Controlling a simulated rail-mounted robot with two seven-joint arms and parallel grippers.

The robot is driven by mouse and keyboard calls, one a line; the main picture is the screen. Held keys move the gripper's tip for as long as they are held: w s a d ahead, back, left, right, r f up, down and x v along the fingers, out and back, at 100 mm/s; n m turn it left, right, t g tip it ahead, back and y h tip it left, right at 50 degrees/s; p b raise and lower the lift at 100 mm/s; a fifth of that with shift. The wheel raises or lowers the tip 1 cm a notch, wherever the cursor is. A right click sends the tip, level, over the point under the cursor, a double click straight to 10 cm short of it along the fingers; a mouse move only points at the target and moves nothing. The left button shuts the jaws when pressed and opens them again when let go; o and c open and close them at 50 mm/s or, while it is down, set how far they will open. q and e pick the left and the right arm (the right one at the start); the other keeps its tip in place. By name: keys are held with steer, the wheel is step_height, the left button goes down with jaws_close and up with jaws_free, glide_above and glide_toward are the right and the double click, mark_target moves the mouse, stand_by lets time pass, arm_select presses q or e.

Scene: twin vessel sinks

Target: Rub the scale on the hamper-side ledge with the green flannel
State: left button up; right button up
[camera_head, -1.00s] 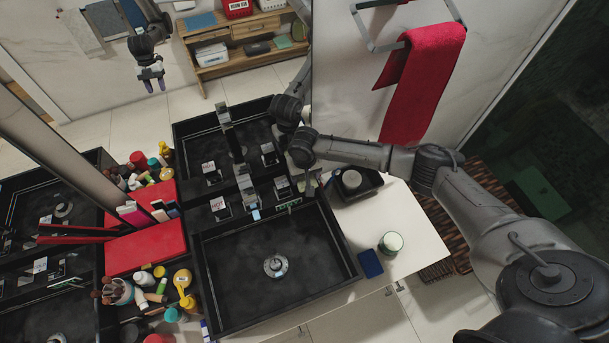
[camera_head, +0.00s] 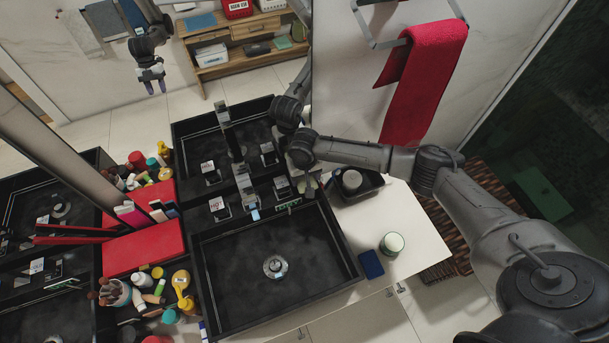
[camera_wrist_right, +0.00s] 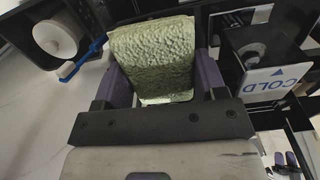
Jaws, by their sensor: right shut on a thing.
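The green flannel (camera_wrist_right: 152,52) is a pale green, bumpy folded pad in the right wrist view. My right gripper (camera_wrist_right: 163,74) is shut on it, with a purple finger on each side. In the head view my right gripper (camera_head: 309,181) is small, over the ledge between the near sink's taps and the black tray, and the flannel is hard to make out. I cannot make out the scale on the ledge; the gripper and flannel cover part of that area.
A COLD tap sign (camera_wrist_right: 272,82) stands close right of the flannel. A black tray (camera_head: 371,183), blue brush (camera_wrist_right: 84,60), candle-like jar (camera_head: 391,243) and woven hamper (camera_head: 452,263) are nearby.

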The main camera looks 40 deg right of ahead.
steer(key=shift+f, duration=0.6)
steer(key=shift+f, duration=0.4)
